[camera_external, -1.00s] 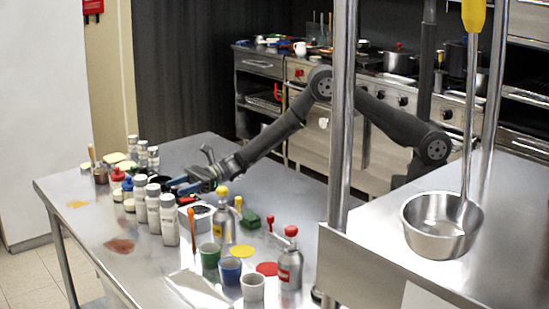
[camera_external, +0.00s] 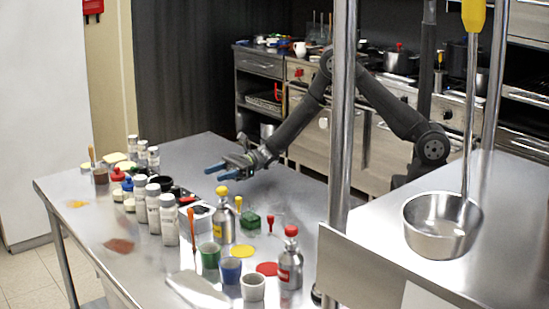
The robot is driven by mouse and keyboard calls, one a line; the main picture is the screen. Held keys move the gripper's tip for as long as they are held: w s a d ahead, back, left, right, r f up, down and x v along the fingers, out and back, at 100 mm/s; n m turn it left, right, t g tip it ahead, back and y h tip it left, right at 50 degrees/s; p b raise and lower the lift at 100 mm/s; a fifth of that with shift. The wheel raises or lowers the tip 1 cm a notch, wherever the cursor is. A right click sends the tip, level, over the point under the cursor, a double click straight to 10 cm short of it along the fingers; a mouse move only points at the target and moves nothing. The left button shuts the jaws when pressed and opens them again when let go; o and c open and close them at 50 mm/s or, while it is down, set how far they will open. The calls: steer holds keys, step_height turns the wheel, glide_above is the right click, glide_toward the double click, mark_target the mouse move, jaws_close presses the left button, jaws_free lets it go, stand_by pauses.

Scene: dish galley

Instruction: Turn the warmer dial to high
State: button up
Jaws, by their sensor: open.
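My gripper (camera_external: 220,171), with blue fingertips, is open and empty. It is raised over the steel table (camera_external: 200,150), pointing left, above and behind the row of bottles. Below it is a small pale metal box (camera_external: 200,211) with a dark top, partly hidden by white-capped shakers; it may be the warmer. I cannot make out its dial or the dial's setting.
White-capped shakers (camera_external: 169,218) stand left of the box. A yellow-capped bottle (camera_external: 223,215), a green block (camera_external: 249,221), a red-capped bottle (camera_external: 290,262) and several cups (camera_external: 230,269) stand in front and right. A steel post (camera_external: 342,120) crosses the view. The table's back is clear.

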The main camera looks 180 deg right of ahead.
mark_target(179, 187)
steer(key=shift+v, duration=1.35)
steer(key=x, duration=1.7)
steer(key=shift+w+d, duration=0.15)
steer(key=shift+d, duration=0.05)
